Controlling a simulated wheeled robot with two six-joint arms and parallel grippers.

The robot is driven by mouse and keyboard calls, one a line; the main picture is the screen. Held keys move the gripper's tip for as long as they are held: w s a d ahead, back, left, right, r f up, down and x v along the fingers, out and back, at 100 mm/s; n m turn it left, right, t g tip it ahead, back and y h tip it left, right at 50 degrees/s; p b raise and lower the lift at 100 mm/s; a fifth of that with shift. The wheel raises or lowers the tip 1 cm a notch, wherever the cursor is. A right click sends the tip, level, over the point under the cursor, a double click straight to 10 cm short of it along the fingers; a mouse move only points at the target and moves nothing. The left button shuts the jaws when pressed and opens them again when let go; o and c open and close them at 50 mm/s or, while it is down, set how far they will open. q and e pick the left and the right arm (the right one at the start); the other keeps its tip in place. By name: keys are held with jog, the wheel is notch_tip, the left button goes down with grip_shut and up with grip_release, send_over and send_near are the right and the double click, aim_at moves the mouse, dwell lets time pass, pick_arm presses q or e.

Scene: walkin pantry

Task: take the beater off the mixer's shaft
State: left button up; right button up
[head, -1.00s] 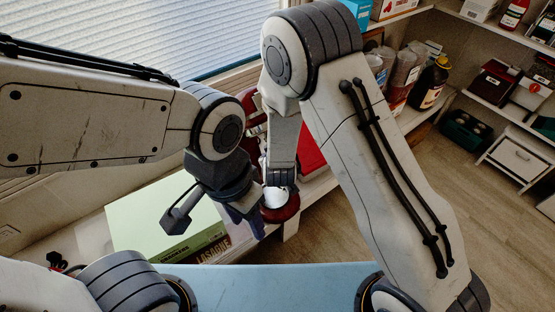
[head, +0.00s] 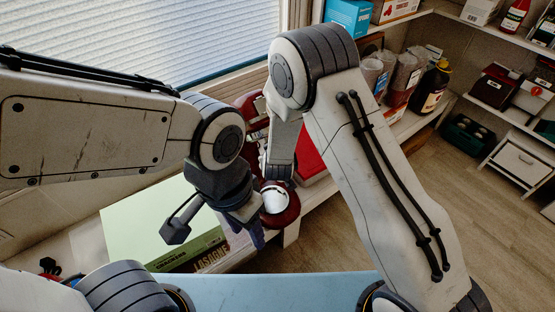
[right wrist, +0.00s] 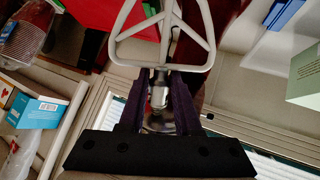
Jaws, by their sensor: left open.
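The red mixer (head: 250,112) stands behind my arms in the head view, largely hidden by them. A round red part with a shiny metal disc (head: 274,200) shows below my right forearm. The grey beater (right wrist: 160,38), an open metal frame, fills the top middle of the right wrist view. Its hub and the shaft lie between the dark purple fingers of my right gripper (right wrist: 159,90), which look closed on it. Whether the beater is still seated on the shaft cannot be told. My left gripper (head: 246,226) is open and empty, beside the round red part.
Bottles, jars and boxes fill the shelves at the right, with a dark bottle (head: 431,87) on the counter. A light blue surface (head: 280,290) is in front. The wooden floor (head: 490,225) at right is clear.

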jog(key=shift+w+a+r+p, duration=0.4)
jog(key=shift+w+r+p, duration=0.25)
jog(key=shift+r, duration=0.1)
grip_shut()
dwell(0.8)
jog(key=shift+y+b, duration=0.4)
jog(key=shift+b, duration=0.05)
jog(key=shift+n+y+b, duration=0.3)
jog(key=shift+r, duration=0.1)
jog(key=shift+w+d+n+g+y+b, duration=0.1)
jog(key=shift+n+g+y+b, duration=0.2)
jog(key=shift+g+y+b, duration=0.35)
